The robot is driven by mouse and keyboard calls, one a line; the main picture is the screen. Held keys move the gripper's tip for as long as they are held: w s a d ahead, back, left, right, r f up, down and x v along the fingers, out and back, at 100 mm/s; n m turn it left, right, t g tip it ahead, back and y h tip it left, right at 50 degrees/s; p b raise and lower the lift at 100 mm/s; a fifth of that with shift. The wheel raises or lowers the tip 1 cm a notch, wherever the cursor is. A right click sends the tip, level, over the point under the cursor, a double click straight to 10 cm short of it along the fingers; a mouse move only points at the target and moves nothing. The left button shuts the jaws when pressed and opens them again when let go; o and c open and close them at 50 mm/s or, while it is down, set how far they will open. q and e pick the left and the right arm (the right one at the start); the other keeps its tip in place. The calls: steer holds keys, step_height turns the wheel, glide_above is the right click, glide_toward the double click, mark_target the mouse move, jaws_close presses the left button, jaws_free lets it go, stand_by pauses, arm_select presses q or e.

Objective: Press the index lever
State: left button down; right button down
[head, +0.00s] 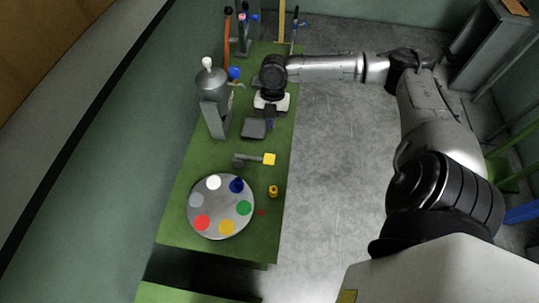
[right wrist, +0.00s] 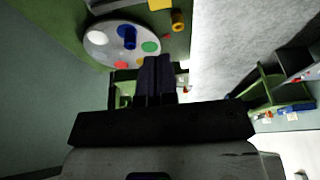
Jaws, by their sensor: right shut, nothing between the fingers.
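A yellow patch at the top edge of the right wrist view (right wrist: 160,4) looks like that same end. The round grey plate (head: 221,228) bears several coloured spots, and it also shows in the right wrist view (right wrist: 98,52). My right gripper (head: 269,120) is over the bench, farther back than the lever and apart from it in the picture. Its dark fingers (right wrist: 154,78) are together and empty. My left gripper is out of view.
A yellow spool (head: 273,191) stands right of the plate. A dark blue piece (head: 237,186) is on the plate. A grey block (head: 254,128) lies beside my right gripper. A grey bottle-shaped machine (head: 212,95) stands at the left. Open floor (head: 335,150) lies to the right.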

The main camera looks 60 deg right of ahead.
stand_by(0.4)
glide_toward(269, 159)
steer(key=x, duration=0.5)
steer(key=shift+s+a+f, duration=0.1)
steer(key=shift+a, duration=0.1)
steer(key=shift+f, duration=0.75)
